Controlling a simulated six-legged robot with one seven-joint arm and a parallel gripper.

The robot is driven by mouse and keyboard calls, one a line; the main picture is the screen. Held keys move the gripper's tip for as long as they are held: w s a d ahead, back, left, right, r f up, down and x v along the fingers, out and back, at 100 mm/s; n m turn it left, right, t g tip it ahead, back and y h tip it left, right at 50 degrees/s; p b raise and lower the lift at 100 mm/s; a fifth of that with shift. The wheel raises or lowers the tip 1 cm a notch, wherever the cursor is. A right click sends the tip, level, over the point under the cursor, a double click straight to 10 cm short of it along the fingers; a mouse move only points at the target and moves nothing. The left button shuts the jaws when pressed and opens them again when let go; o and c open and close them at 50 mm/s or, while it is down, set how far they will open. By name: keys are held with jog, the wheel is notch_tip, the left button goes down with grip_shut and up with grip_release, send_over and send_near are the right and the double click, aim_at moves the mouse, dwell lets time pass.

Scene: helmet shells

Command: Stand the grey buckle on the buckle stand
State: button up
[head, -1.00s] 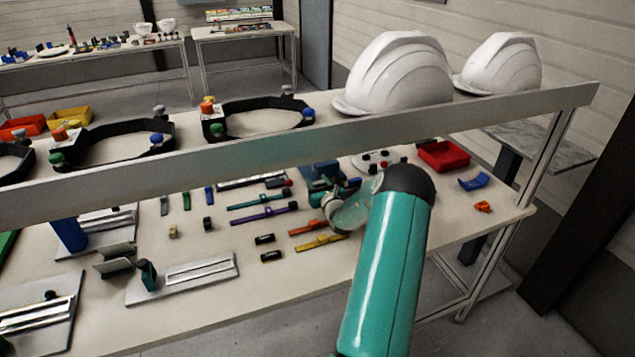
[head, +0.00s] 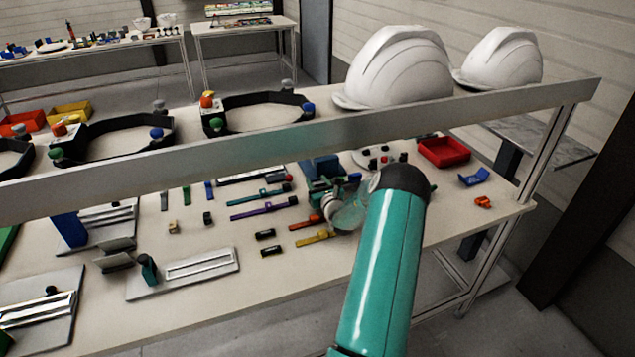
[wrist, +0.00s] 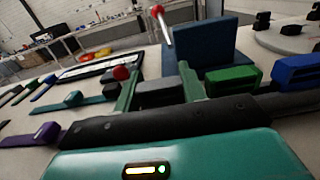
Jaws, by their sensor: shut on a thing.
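My gripper (wrist: 158,88) shows in the wrist view with its two green fingers shut on a dark grey piece, which I take as the grey buckle (wrist: 158,94). A dark blue block (wrist: 208,42), likely the buckle stand, rises just behind the fingers; whether the buckle touches it I cannot tell. A green piece (wrist: 232,79) lies at the block's front right and a blue piece (wrist: 297,70) farther right. In the head view the blue block (head: 320,167) is beside my gripper (head: 319,187), and my arm partly hides this spot; the held buckle cannot be made out there.
Coloured straps such as the purple strap (head: 264,208) lie left of my gripper. A red tray (head: 443,152) and a blue bracket (head: 474,177) stand to the right. A raised shelf rail (head: 250,150) crosses above the table, with white helmets (head: 398,68) behind it.

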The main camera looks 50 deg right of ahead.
jog(key=shift+f, duration=0.1)
jog(key=o, duration=1)
jog(key=shift+o, duration=0.2)
jog(key=v, duration=1.4)
